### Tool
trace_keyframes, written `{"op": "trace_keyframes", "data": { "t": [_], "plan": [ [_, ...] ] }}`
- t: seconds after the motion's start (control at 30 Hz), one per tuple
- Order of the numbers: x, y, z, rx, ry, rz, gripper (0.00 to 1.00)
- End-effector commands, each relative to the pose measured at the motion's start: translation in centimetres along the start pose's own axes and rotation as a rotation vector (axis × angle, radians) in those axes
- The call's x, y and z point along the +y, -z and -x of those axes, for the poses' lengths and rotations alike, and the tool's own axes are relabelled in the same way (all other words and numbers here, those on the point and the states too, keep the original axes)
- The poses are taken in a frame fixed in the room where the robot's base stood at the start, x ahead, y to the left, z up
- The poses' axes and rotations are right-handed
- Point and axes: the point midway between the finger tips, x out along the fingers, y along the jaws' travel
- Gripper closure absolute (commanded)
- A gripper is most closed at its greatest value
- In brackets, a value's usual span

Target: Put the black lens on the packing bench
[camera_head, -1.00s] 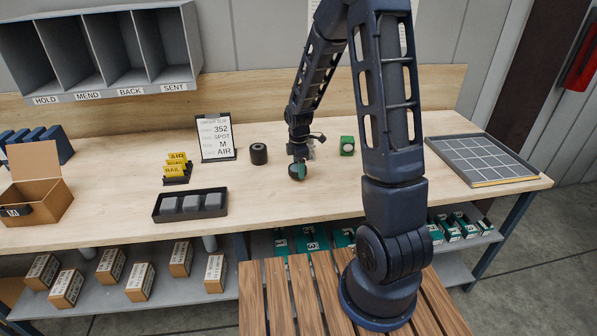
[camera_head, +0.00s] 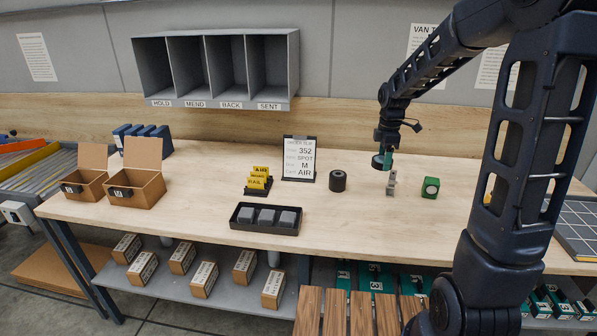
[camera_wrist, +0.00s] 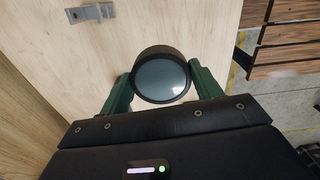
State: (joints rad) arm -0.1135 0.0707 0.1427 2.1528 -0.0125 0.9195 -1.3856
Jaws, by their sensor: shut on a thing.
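My gripper (camera_head: 385,161) is shut on the black lens (camera_wrist: 160,78), a short black cylinder with a glassy grey face. In the wrist view the lens sits between my two green fingers. In the head view the lens (camera_head: 378,162) shows at the fingertips and looks held above the packing bench (camera_head: 420,222), a long pale wooden top. A small grey upright piece (camera_head: 391,184) stands on the bench just below and right of my gripper. A black cylinder (camera_head: 338,182) stands on the bench to the left of the gripper.
A green box (camera_head: 430,188) stands to the right. An order slip stand (camera_head: 299,160), yellow cards (camera_head: 259,180) and a dark tray (camera_head: 240,224) with grey blocks stand left. Two open cartons (camera_head: 138,188) are farther left. The front middle of the bench is clear.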

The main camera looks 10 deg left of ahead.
Motion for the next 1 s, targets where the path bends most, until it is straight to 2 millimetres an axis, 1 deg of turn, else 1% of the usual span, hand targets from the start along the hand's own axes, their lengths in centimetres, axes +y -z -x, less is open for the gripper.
{"op": "trace_keyframes", "data": {
  "t": [0.13, 0.2, 0.27, 0.37, 0.47, 0.5, 0.57, 0.6, 0.67, 0.7, 0.77, 0.8, 0.83, 0.87, 0.9, 0.97, 1.0],
  "plan": [
    [0.1, 0.1, 0.1, 0.000, 0.000, 0.001, 0.65],
    [0.3, 0.5, 0.2, 0.000, -0.001, 0.009, 0.65],
    [0.8, 1.2, 0.2, 0.000, -0.001, 0.025, 0.65],
    [2.0, 3.6, 0.5, -0.002, -0.001, 0.070, 0.65],
    [3.5, 7.1, 0.8, -0.005, 0.000, 0.135, 0.65],
    [4.2, 8.7, 0.9, -0.005, 0.000, 0.163, 0.65],
    [5.0, 11.3, 1.1, -0.006, 0.000, 0.206, 0.65],
    [5.5, 12.9, 1.2, -0.007, 0.000, 0.234, 0.65],
    [6.1, 15.6, 1.4, -0.008, 0.000, 0.276, 0.65],
    [6.4, 17.3, 1.5, -0.009, -0.001, 0.303, 0.65],
    [6.8, 19.9, 1.6, -0.009, 0.000, 0.343, 0.65],
    [7.0, 21.7, 1.6, -0.009, -0.001, 0.369, 0.65],
    [7.2, 23.0, 1.7, -0.009, -0.002, 0.388, 0.65],
    [7.2, 24.3, 1.7, -0.010, -0.001, 0.408, 0.65],
    [7.3, 26.0, 1.7, -0.010, -0.001, 0.433, 0.65],
    [7.2, 28.7, 1.7, -0.010, -0.001, 0.472, 0.65],
    [7.2, 30.5, 1.8, -0.010, -0.003, 0.496, 0.65]
  ]
}}
